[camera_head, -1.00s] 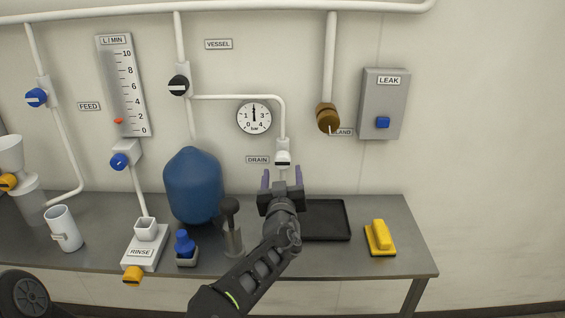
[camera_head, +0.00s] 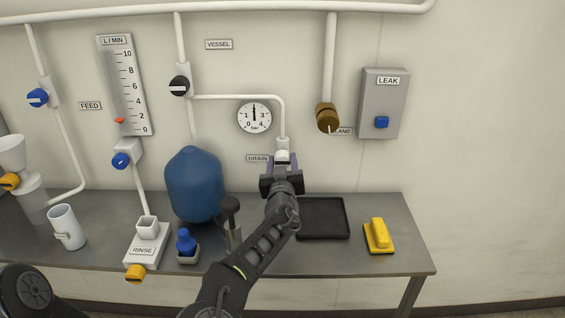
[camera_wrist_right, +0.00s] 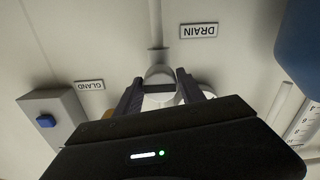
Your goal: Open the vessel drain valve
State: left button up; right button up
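The vessel drain valve (camera_head: 283,154) is a white knob on the end of the white pipe beside the DRAIN label (camera_head: 257,158). My right gripper (camera_head: 281,163) is in front of it and hides its lower part in the head view. In the right wrist view, the knob (camera_wrist_right: 158,88) with a dark bar across it lies between the two fingers of the right gripper (camera_wrist_right: 160,92). The fingers are apart, one on each side of the knob; whether they touch it is not clear. My left gripper is not in view.
A blue vessel (camera_head: 194,184) stands left of my right arm, with a dark-knobbed post (camera_head: 231,222) close to the arm. A black tray (camera_head: 323,219) and a yellow block (camera_head: 378,236) lie to the right. The pressure gauge (camera_head: 254,118) hangs above, reading about mid-scale.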

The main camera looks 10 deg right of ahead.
jog(key=c, duration=0.9)
jog(key=n+b, duration=0.2)
jog(key=b, duration=0.1)
jog(key=shift+f, duration=0.2)
jog(key=n+b, duration=0.6)
jog(key=b, duration=0.1)
jog(key=n+b, duration=0.4)
jog(key=n, duration=0.1)
jog(key=shift+n, duration=0.4)
jog(key=shift+r+n+b, duration=0.2)
jog(key=shift+n+b, duration=1.3)
jog(key=shift+n, duration=0.6)
